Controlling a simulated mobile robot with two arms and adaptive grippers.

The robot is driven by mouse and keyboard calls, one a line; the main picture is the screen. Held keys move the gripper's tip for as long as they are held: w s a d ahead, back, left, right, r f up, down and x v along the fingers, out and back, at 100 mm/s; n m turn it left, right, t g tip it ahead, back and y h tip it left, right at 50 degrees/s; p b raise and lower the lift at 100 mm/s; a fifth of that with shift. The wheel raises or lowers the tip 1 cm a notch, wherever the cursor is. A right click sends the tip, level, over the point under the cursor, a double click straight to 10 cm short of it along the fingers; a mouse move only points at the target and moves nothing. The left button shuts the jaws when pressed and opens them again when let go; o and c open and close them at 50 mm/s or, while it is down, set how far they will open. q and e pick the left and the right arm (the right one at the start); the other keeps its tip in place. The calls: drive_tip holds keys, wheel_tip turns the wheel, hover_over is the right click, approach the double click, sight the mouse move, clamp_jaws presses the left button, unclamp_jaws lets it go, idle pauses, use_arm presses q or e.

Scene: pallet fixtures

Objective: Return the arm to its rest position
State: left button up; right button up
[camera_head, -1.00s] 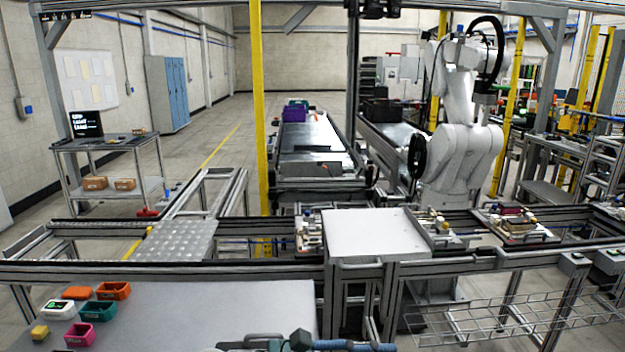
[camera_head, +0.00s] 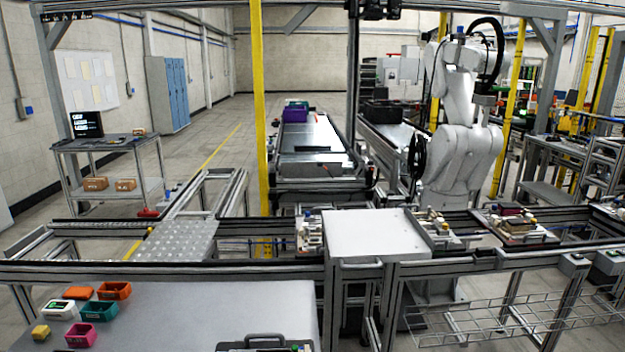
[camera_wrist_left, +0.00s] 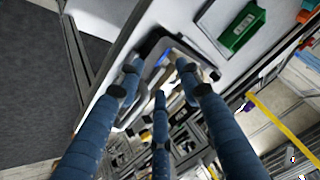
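My left gripper (camera_wrist_left: 158,75) shows only in the left wrist view. Its blue fingers are spread apart, with nothing held between them. Beyond the fingertips is a dark-rimmed tray or case with items in it; the fingers partly hide it, and I cannot tell whether they touch it. A dark-handled case (camera_head: 265,343) is cut off by the bottom edge of the head view. Neither gripper shows in the head view, and my right gripper is not seen.
The white worktable (camera_head: 200,310) holds orange (camera_head: 115,290), teal (camera_head: 105,310) and pink (camera_head: 81,335) bins at its left. A green bin (camera_wrist_left: 242,27) shows in the wrist view. A white platform (camera_head: 375,235) and frame rails stand beyond. The table's middle is clear.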

use_arm(q)
drive_tip(key=s+f+n+g, duration=0.2)
drive_tip(key=s+f+g, duration=0.2)
drive_tip(key=s, duration=0.8)
wheel_tip(320, 180, down, 30)
drive_tip(key=s+g+b, duration=0.1)
drive_tip(key=b, duration=0.3)
drive_tip(key=s+a+f+g+b, duration=0.1)
drive_tip(key=s+a+f+b, duration=0.1)
drive_tip(key=s+f, duration=1.5)
wheel_tip(320, 180, down, 3)
drive_tip(key=shift+s+r+m+g+h+b, duration=0.15)
drive_tip(key=shift+m+g+h+b, duration=0.2)
drive_tip(key=shift+b, duration=0.25)
